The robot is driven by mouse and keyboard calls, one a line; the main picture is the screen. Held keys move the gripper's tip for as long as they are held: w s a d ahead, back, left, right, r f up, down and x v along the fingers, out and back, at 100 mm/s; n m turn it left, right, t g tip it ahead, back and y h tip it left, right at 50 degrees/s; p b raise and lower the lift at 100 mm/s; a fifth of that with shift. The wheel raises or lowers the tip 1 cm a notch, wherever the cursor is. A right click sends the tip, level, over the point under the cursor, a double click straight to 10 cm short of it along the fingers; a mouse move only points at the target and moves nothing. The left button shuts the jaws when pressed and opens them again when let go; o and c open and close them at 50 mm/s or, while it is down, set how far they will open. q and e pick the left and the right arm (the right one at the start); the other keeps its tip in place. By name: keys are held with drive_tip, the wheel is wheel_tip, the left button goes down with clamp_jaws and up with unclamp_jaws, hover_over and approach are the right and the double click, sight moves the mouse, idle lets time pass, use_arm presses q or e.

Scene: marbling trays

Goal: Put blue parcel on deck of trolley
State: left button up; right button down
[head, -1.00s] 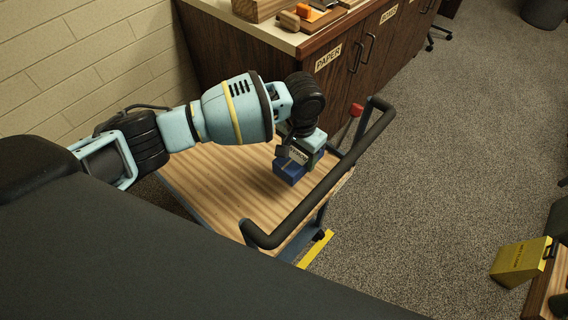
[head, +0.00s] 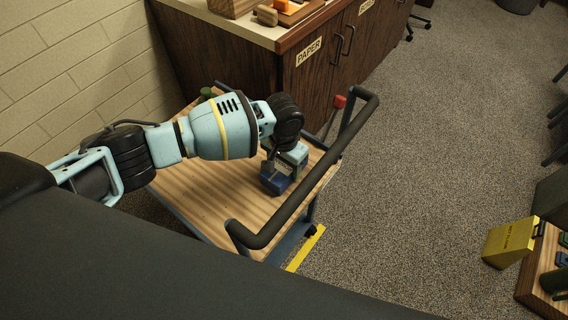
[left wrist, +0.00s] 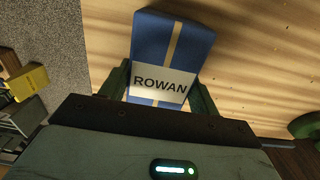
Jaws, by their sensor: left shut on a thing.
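The blue parcel (head: 275,183) has a tan stripe and a white label reading ROWAN; it fills the upper middle of the left wrist view (left wrist: 150,40). My left gripper (head: 284,170) is shut on it, with a finger on each side. The parcel is over the wooden deck (head: 190,205) of the trolley, behind its black handle (head: 300,192). I cannot tell whether its underside touches the deck. The deck also shows in the left wrist view (left wrist: 255,75). My right gripper is not in view.
A green object (head: 207,93) is at the deck's far left, partly hidden by my arm. A dark wood cabinet (head: 275,75) labelled PAPER stands behind the trolley, against a brick wall. Carpet (head: 420,160) right of the trolley is clear.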

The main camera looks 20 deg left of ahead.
use_arm(q)
drive_tip(key=o, duration=1.2)
drive_tip(key=shift+f, duration=0.1)
wheel_tip(320, 180, up, 12)
drive_tip(key=shift+r+p, duration=0.15)
drive_tip(key=shift+p, duration=0.8)
